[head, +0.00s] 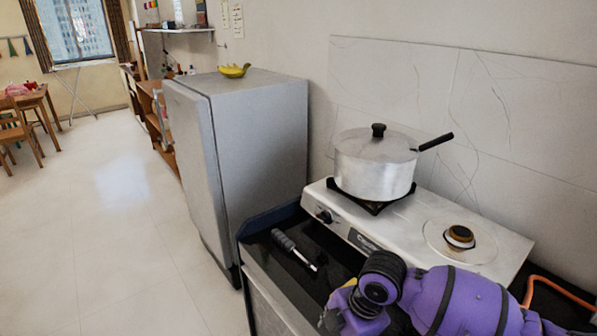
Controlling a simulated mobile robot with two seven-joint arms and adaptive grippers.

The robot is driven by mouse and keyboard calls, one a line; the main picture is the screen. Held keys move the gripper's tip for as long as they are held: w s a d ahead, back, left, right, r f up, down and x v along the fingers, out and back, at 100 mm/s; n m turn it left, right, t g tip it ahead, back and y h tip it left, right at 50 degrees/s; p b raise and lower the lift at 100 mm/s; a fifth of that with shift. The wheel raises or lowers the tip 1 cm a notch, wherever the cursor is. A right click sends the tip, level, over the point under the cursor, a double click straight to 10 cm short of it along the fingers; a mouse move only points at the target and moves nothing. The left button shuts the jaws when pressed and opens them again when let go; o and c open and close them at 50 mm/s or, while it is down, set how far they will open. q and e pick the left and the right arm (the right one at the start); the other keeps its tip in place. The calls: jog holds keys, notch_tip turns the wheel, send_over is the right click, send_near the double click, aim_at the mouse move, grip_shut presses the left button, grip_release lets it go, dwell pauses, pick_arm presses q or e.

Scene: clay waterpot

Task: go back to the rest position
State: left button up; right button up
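My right arm, purple with black bands, comes in from the bottom right over the dark counter. Its wrist bends down, and the yellow and purple end with the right gripper (345,312) is at the bottom edge, in front of the stove. The fingers are not clear, so I cannot tell whether they are open or hold anything. My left gripper is not in view.
A lidded silver pot (374,168) stands on the left burner of the white stove (412,232); the right burner (459,238) is bare. A grey-handled tool (292,248) lies on the dark counter (262,262). A grey fridge (250,150) with bananas (235,71) on top stands left. Open floor lies beyond.

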jog(key=s+a+f+m+t+y, duration=0.3)
jog(key=s+a+f+m+t, duration=0.15)
jog(key=s+f+m, duration=0.6)
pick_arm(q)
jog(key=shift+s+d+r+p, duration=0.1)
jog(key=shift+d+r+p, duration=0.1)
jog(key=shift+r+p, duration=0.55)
pick_arm(e)
jog(key=s+d+f+m+t+h, duration=0.1)
jog(key=s+d+f+m+h, duration=0.1)
jog(key=s+d+m, duration=0.4)
jog(key=s+d+f+m+t+h, duration=0.2)
jog(key=s+d+f+m+h, duration=0.1)
jog(key=s+d, duration=0.6)
jog(key=d+f+m, duration=0.1)
jog(key=m, duration=0.1)
jog(key=shift+d+f+m, duration=0.15)
jog(key=shift+f+m, duration=0.1)
jog(key=shift+m, duration=0.1)
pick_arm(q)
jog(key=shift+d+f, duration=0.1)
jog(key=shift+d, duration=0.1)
